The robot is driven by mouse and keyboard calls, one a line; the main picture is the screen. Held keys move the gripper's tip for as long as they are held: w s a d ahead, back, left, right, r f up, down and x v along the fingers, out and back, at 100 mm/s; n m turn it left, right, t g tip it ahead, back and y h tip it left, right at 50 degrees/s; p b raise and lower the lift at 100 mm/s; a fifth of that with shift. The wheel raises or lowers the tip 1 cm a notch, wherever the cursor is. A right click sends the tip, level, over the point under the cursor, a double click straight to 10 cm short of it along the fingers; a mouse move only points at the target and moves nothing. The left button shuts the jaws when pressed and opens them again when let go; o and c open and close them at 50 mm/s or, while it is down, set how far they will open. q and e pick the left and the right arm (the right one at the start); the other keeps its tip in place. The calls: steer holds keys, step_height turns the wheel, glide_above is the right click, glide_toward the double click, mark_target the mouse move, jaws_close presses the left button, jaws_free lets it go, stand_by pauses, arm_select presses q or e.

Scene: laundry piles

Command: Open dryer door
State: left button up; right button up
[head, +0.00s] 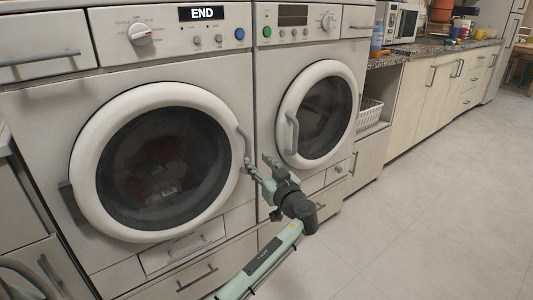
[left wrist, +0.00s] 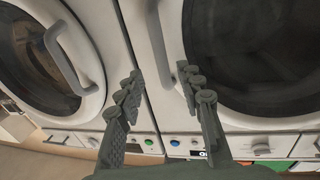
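My left gripper (head: 257,160) is open at the handle's lower end. In the wrist view the handle lies between the fingers, which look apart from it; contact is unclear. My right gripper is not in view.
The right machine's round door (head: 318,115) is shut, with a handle (head: 291,133) on its left edge close to my gripper. A white basket (head: 369,113) sits in a shelf beside it. A counter with cabinets (head: 432,88) runs to the right. The tiled floor (head: 430,200) is clear.

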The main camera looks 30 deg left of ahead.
mark_target(250, 153)
arm_select(q)
steer(key=x, duration=0.6)
steer(key=shift+a+p, duration=0.25)
steer(key=shift+p, duration=0.1)
steer(key=shift+w+a, duration=0.2)
steer(key=shift+a, duration=0.05)
steer(key=c, duration=0.4)
jaws_close()
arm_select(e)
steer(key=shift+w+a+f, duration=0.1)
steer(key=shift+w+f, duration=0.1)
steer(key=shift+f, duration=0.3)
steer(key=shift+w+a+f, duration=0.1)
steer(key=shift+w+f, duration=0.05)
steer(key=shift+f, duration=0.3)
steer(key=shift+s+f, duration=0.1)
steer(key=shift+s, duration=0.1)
